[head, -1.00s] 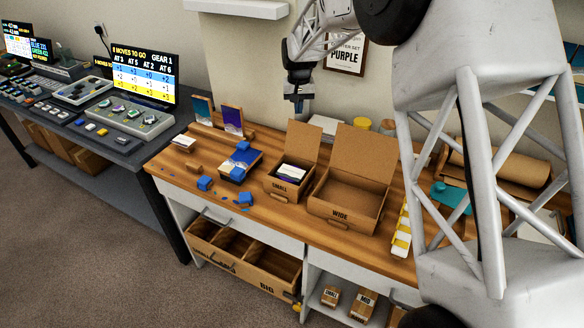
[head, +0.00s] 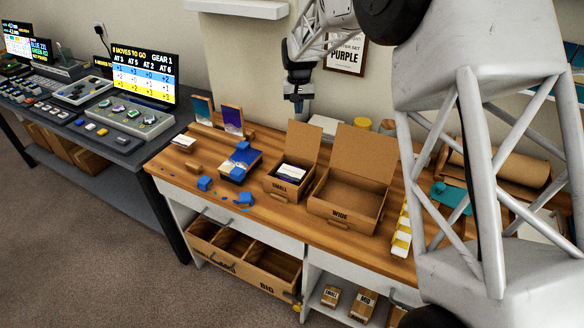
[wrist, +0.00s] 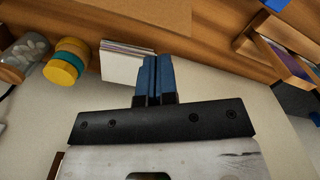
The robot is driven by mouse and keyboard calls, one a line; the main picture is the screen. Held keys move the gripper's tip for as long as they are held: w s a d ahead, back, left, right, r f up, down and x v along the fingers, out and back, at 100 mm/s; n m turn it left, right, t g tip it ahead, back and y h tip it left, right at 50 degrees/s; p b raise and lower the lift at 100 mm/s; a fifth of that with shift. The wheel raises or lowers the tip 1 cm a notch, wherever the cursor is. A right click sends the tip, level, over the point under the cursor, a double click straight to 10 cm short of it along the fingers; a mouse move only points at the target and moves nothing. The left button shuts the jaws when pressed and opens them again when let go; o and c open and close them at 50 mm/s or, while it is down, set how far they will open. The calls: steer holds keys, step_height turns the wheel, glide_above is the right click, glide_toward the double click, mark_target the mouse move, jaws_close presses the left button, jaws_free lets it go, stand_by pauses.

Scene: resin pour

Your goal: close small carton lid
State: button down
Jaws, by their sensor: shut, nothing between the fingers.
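The small carton (head: 281,190) stands on the wooden workbench with its front label reading SMALL. Its lid (head: 303,143) stands open and upright at the back. A white and dark item (head: 292,173) lies inside it. My gripper (head: 299,101) is above and behind the small carton, near the wall, apart from the lid. In the wrist view my gripper (wrist: 155,78) shows its two blue fingers together with nothing between them. A brown cardboard surface (wrist: 140,15) shows at the top of the wrist view; I cannot tell which carton part it is.
The wide carton (head: 345,203), also open, stands right beside the small one. Blue blocks (head: 205,183) and a picture box (head: 233,119) are to the left. A white stack (head: 325,124) and yellow-lidded jars (head: 362,123) stand behind the cartons. Jars (wrist: 66,62) also show in the wrist view.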

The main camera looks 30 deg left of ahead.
mark_target(289, 133)
stand_by(0.4)
steer(key=shift+f, duration=3.25)
steer(key=shift+s, duration=0.1)
steer(key=shift+s, duration=3.4)
steer(key=shift+r, duration=0.15)
step_height(289, 133, up, 9)
